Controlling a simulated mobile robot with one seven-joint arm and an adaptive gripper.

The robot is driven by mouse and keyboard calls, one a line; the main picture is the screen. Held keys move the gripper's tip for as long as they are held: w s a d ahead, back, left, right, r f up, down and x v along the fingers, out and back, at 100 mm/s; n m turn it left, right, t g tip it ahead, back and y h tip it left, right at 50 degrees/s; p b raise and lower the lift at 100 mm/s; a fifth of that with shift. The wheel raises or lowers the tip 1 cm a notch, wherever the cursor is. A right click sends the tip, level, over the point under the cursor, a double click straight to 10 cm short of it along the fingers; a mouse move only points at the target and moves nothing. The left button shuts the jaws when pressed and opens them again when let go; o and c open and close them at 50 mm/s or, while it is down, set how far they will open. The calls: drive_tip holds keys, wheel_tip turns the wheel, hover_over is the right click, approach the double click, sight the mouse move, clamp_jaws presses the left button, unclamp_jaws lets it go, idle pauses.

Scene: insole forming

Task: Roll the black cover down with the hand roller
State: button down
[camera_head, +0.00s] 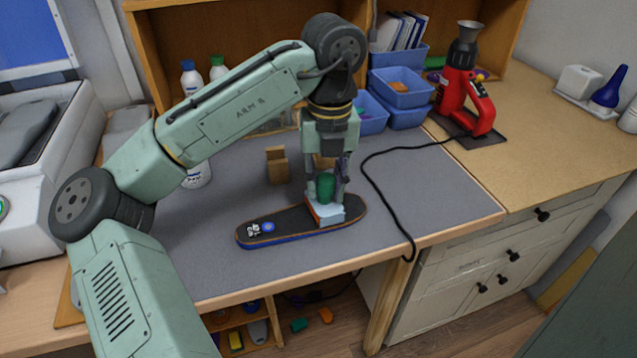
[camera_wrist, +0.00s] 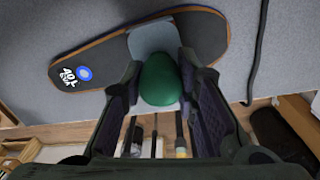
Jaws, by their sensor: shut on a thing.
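The black cover (camera_head: 290,222) is a long, insole-shaped piece with white "40 L" print and a blue round mark at its left end. A blue layer shows along its lower edge. It lies on the grey mat, and it also shows in the wrist view (camera_wrist: 103,62). The hand roller (camera_head: 327,214) has a pale body and a green knob (camera_wrist: 160,80). My gripper (camera_head: 326,183) points down and is shut on the green knob. The roller sits over the right part of the cover and seems to touch it. Its underside is hidden.
A small cardboard-coloured block (camera_head: 278,164) stands behind the cover. A black cable (camera_head: 375,190) runs across the grey mat (camera_head: 440,195) to the right of the cover. A red machine (camera_head: 464,95) and blue bins (camera_head: 402,90) stand at the back right. The mat's right part is mostly clear.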

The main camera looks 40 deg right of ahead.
drive_tip(key=shift+s+d+f, duration=0.1)
drive_tip(key=shift+s+d, duration=0.15)
drive_tip(key=shift+d, duration=0.75)
drive_tip(key=shift+s+d, duration=0.2)
drive_tip(key=shift+d, duration=0.75)
drive_tip(key=shift+w+a+r, duration=0.1)
drive_tip(key=shift+w+a, duration=0.5)
drive_tip(key=shift+a, duration=2.05)
drive_tip(key=shift+w+a+r, duration=0.15)
drive_tip(key=shift+w+a, duration=0.4)
drive_tip(key=shift+a, duration=2.1)
drive_tip(key=shift+w+a+r, duration=0.1)
drive_tip(key=shift+w+a, duration=0.5)
drive_tip(key=shift+a, duration=2.05)
wheel_tip(320, 180, up, 7)
